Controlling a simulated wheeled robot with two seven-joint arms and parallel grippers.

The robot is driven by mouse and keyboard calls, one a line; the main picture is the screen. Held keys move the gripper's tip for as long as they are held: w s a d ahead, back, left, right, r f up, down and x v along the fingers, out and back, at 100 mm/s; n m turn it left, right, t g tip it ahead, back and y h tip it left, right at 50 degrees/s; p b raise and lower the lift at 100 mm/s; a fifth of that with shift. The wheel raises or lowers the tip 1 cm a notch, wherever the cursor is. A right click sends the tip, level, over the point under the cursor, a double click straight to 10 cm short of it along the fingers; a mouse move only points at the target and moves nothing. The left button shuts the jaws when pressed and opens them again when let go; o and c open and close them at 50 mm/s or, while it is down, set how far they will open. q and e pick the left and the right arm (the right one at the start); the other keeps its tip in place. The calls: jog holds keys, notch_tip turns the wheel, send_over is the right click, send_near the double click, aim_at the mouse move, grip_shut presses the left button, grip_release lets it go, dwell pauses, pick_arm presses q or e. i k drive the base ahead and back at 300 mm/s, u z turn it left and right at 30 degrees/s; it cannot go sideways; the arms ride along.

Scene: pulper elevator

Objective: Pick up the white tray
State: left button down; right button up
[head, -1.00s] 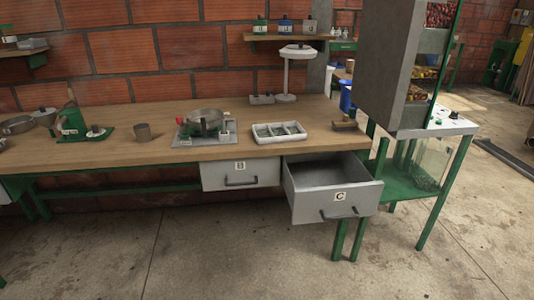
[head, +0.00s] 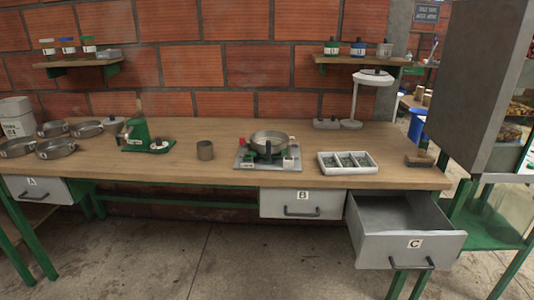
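The white tray (head: 347,169) is a shallow rectangular tray split into several compartments with small dark contents. It lies flat on the wooden tabletop (head: 225,181), near the front edge on the right side, above the open drawer. Nothing touches it from above. Neither of my grippers shows in the head view.
Drawer C (head: 405,230) stands pulled out and looks empty; drawer B (head: 302,203) is shut. Left of the tray is a grey board with a metal pan (head: 269,143). A white stand (head: 355,100) rises behind.

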aim_at(336, 162)
jog(key=u, duration=0.25)
jog(key=i, duration=1.4)
jog(key=z, duration=0.65)
